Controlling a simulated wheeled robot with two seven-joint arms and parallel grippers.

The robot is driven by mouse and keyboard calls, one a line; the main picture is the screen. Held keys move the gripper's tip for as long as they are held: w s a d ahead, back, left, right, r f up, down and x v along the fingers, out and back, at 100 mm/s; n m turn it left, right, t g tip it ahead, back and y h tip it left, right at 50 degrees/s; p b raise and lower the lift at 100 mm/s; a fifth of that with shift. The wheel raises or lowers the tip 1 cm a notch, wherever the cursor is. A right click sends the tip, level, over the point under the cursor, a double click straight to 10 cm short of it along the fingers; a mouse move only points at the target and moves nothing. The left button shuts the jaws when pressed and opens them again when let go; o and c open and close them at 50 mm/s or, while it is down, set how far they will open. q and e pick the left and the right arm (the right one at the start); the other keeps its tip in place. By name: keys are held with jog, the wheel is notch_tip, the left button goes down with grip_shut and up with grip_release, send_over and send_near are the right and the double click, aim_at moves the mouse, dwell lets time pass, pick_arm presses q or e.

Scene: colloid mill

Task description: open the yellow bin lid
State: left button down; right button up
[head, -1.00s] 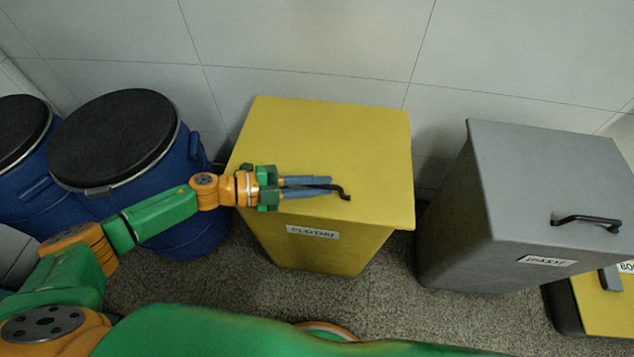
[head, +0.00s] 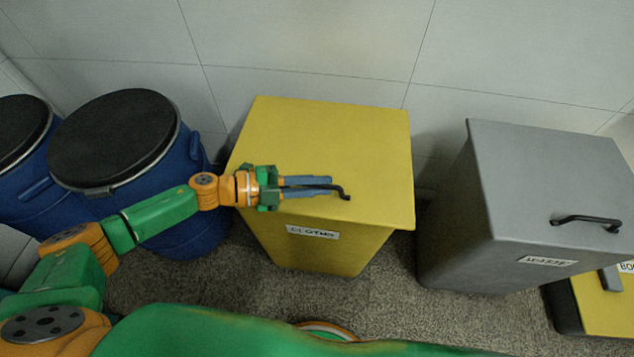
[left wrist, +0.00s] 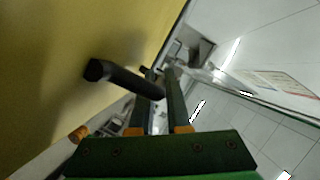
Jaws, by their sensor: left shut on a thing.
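The yellow bin (head: 320,250) stands against the wall with a label on its front. Its yellow lid (head: 340,140) lies flat and closed on top. A black handle (head: 343,190) sits near the lid's front edge. My left gripper (head: 328,186) lies across the lid's front part, its fingers shut on the handle. In the left wrist view the black handle (left wrist: 120,79) runs from the yellow surface to between my two fingers (left wrist: 161,90). Part of the handle is hidden by the fingers. My right gripper is not in view.
A grey bin (head: 540,180) with a black handle (head: 586,222) stands to the right. Blue drums with black lids (head: 115,135) stand to the left. A partly seen yellow-topped box (head: 605,305) is at the lower right. The wall is close behind the bins.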

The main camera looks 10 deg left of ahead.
pick_arm(q)
jog(key=shift+r+p, duration=0.4)
jog(key=shift+n+g, duration=0.4)
jog(key=shift+n, duration=0.1)
jog(key=r+p, duration=0.2)
jog(key=w+r+p, duration=0.1)
jog(key=r+p, duration=0.1)
jog(key=p, duration=0.1)
jog(key=shift+r, duration=0.3)
jog(key=w+r+n+g+y+p, duration=0.1)
jog(key=w+r+n+p, duration=0.2)
jog(key=r, duration=0.8)
jog(key=shift+w+g+p, duration=0.3)
jog(key=shift+w+p, duration=0.75)
jog(key=shift+w, duration=1.05)
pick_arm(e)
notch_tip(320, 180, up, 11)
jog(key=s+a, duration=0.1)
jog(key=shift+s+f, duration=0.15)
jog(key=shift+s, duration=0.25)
pick_arm(q)
jog(key=shift+r, duration=0.1)
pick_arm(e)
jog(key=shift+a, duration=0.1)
